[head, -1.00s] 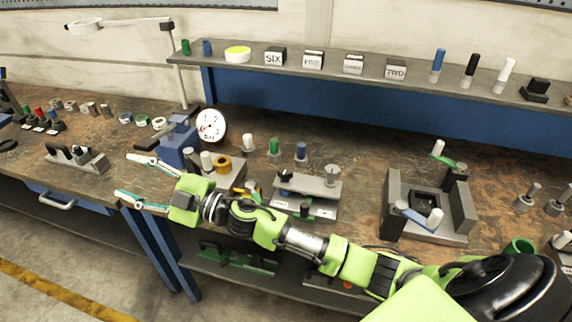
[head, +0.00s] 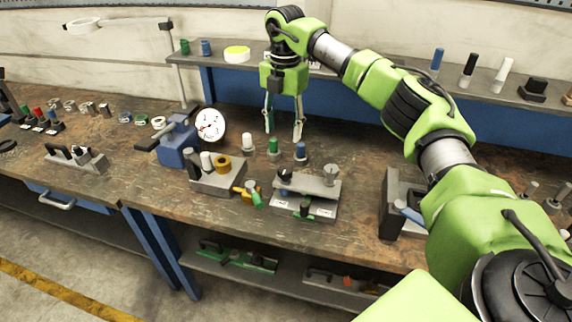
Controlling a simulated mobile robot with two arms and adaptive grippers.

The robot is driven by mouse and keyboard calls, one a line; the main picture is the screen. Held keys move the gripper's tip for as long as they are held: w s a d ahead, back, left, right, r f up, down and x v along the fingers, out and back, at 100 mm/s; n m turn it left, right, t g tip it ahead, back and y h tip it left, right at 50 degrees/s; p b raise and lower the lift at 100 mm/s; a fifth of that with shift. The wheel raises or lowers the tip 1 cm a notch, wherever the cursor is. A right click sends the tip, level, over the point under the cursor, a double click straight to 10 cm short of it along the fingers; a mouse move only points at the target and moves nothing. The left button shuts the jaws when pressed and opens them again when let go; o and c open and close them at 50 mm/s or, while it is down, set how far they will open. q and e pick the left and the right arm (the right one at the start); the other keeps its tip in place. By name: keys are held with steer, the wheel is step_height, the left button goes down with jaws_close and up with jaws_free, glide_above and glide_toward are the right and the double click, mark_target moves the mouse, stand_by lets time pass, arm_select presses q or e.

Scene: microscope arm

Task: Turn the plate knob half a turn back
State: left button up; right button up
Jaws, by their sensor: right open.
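A grey plate fixture (head: 306,192) stands on the bench at the middle. A round silver knob (head: 330,171) sits at the right end of its plate and a dark knob (head: 285,175) at the left end. I cannot tell for certain which is the plate knob. My right gripper (head: 284,136) is open and empty, its fingers pointing down. In the picture it is above the plate fixture, around the green and blue pegs; its exact height over the bench is unclear. My left gripper is out of view.
A white peg (head: 247,143), a green peg (head: 274,147) and a blue peg (head: 300,151) stand behind the fixture. A grey block with cylinders (head: 216,180) and a blue vise (head: 178,146) are to the left. My right arm partly covers a grey bracket (head: 392,208).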

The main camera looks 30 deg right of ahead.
mark_target(286, 168)
steer(key=f+p, duration=0.1)
steer(key=f, duration=0.3)
steer(key=f+p, duration=0.1)
steer(key=f, duration=0.4)
steer(key=f+p, duration=0.2)
steer(key=f, duration=0.2)
steer(key=shift+s+d+f, duration=0.15)
steer(key=shift+d+f, duration=0.1)
steer(key=shift+d, duration=0.05)
steer(key=c, duration=1.1)
